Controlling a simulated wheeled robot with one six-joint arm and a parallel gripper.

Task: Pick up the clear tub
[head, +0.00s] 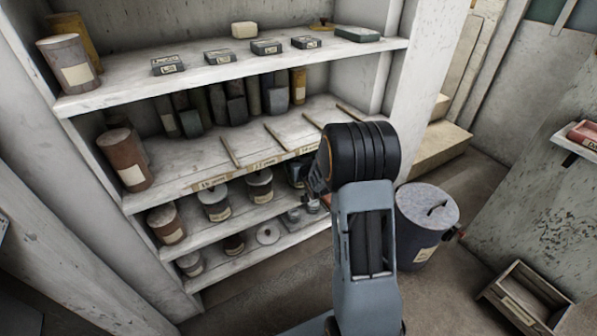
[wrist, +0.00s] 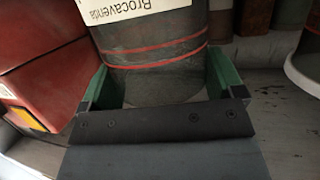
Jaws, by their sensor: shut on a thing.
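My gripper (wrist: 158,68) has green-sided fingers closed on the tub from both sides. In the head view my arm reaches to the lower shelves, and its black wrist hides the gripper and most of what it holds. I cannot tell whether the tub still touches the shelf.
In the wrist view, a red box (wrist: 40,65) stands close on the left and a pale container (wrist: 302,62) on the right. In the head view, lidded cans (head: 214,201) share the shelf. A shelf (head: 240,152) lies above, and a grey bin (head: 424,222) stands right of my arm.

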